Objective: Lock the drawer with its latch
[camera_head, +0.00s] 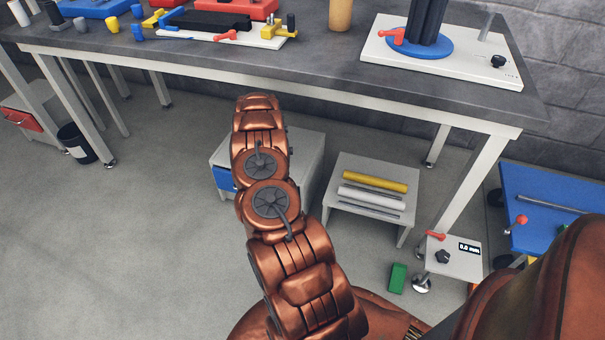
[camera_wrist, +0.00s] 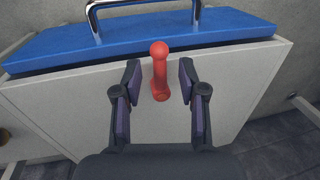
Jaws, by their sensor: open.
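The drawer has a blue front (camera_wrist: 235,25) with a metal bar handle (camera_wrist: 94,22). In the head view its blue front (camera_head: 224,178) shows left of my arm on a grey cabinet (camera_head: 308,155). A red latch lever (camera_wrist: 160,72) sits on the grey panel (camera_wrist: 235,75) beside the blue front, its round knob at the front's edge. I cannot tell whether the knob overlaps that edge. My gripper (camera_wrist: 159,76) is open, one finger on each side of the lever, with gaps visible. In the head view my arm hides the gripper and latch.
A workbench (camera_head: 330,72) stands above and behind the cabinet. A low grey stand (camera_head: 350,210) with yellow and white rolls is to its right. A green block (camera_head: 397,278) lies on the floor. Floor to the left is clear up to a black bin (camera_head: 76,143).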

